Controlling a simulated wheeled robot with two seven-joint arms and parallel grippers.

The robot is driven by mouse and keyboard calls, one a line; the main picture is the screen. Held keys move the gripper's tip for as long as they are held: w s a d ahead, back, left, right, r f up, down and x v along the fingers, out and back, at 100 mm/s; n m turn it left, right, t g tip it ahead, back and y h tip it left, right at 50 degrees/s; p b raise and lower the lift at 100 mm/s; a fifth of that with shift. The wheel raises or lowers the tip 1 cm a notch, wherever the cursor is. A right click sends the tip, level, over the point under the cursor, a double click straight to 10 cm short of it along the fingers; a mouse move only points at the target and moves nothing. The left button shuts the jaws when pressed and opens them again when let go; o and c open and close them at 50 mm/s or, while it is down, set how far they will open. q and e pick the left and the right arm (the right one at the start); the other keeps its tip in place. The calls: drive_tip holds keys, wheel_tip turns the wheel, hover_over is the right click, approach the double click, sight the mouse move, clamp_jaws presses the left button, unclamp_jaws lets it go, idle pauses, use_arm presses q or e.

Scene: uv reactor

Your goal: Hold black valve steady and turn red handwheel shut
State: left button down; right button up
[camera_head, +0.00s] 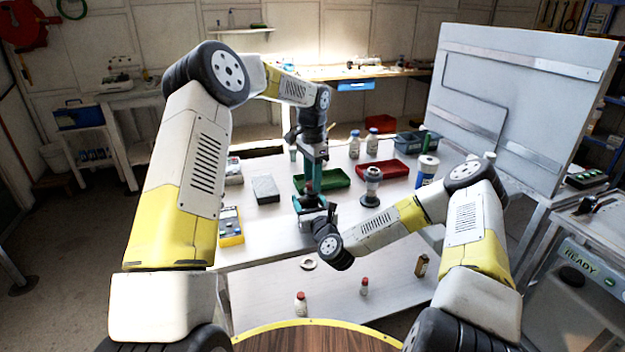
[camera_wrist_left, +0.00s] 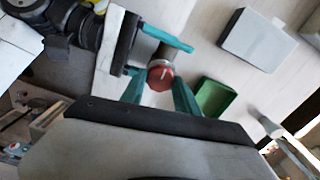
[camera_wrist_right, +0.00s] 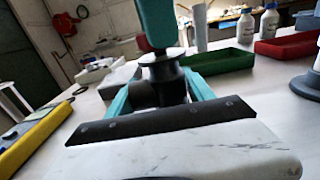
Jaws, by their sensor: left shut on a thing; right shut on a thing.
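The red handwheel (camera_wrist_left: 160,77) shows as a red cap between the teal fingers of my left gripper (camera_wrist_left: 158,88), which is shut on it from above. The black valve (camera_wrist_right: 164,80) is a dark upright body between the teal fingers of my right gripper (camera_wrist_right: 159,92), which is shut on it from the side, below the left gripper. In the head view, both grippers meet at the front of the bench, left gripper (camera_head: 311,182) above right gripper (camera_head: 318,218). The valve and handwheel are mostly hidden there by fingers.
A green tray (camera_head: 335,178) lies close behind the valve, with a red tray (camera_head: 383,169) beyond. A grey block (camera_head: 265,189) and a yellow meter (camera_head: 231,228) are to the left. A stand with a round base (camera_head: 370,199) is to the right. White bottles (camera_head: 354,146) stand behind.

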use_arm(q)
drive_tip(key=shift+a, duration=0.1)
drive_tip(key=c, duration=0.9)
unclamp_jaws()
wheel_tip(320, 180, up, 12)
use_arm(e)
drive_tip(key=o, duration=1.8)
drive_tip(key=shift+c, duration=0.2)
